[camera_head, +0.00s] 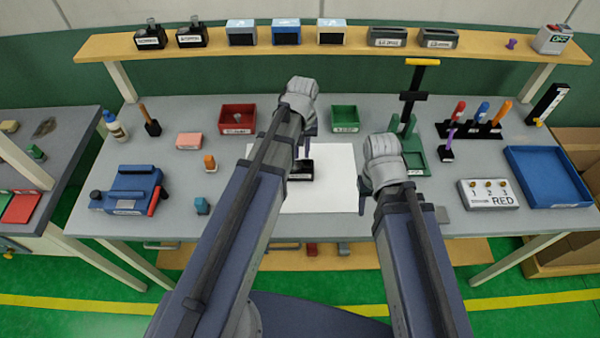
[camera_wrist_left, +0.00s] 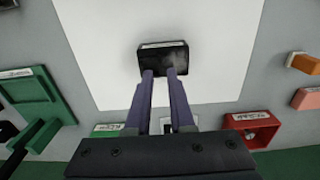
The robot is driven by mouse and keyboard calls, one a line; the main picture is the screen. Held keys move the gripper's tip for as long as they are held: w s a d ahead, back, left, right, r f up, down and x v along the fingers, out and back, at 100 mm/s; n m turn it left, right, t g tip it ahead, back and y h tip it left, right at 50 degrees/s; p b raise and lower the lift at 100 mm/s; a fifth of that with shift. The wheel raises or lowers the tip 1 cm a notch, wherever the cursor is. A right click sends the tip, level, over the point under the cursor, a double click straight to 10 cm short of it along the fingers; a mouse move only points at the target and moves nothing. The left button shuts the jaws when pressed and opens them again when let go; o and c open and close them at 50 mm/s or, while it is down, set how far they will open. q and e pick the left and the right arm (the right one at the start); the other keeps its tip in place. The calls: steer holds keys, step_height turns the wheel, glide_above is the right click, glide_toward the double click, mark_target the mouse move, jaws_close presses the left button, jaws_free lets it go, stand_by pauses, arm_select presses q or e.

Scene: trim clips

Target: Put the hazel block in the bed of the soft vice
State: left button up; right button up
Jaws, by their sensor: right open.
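A blue vice (camera_head: 128,190) with a red handle stands at the left of the bench, apart from both grippers. I cannot surely single out the hazel block; a tan block (camera_head: 10,126) on the left side bench is nearest in colour. My left gripper (camera_wrist_left: 160,73) points down over a black, labelled block-like object (camera_wrist_left: 163,58) on a white sheet (camera_head: 335,180). Its fingers stand close together with a narrow gap, and whether they hold anything is unclear. My right gripper (camera_head: 364,188) is open, near the sheet's right edge; its fingers are mostly hidden.
A red bin (camera_head: 237,119) and a green bin (camera_head: 344,118) stand behind the sheet. A pink block (camera_head: 189,140) and small upright pieces lie left. A green stand (camera_head: 411,150), a tool rack (camera_head: 470,130) and a blue tray (camera_head: 547,177) stand right. A shelf (camera_head: 290,37) spans the back.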

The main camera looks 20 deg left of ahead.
mark_target(302, 163)
arm_select(q)
steer(key=shift+w+a+f+b, duration=0.1)
steer(key=shift+w+f+b, duration=0.15)
steer(key=shift+f+b, duration=1.1)
steer(key=shift+w+f+b, duration=0.2)
steer(key=shift+f+b, duration=1.1)
arm_select(e)
steer(key=shift+f, duration=2.65)
steer(key=shift+r, duration=0.1)
arm_select(q)
steer(key=shift+r, duration=0.1)
steer(key=shift+c, duration=0.2)
jaws_close()
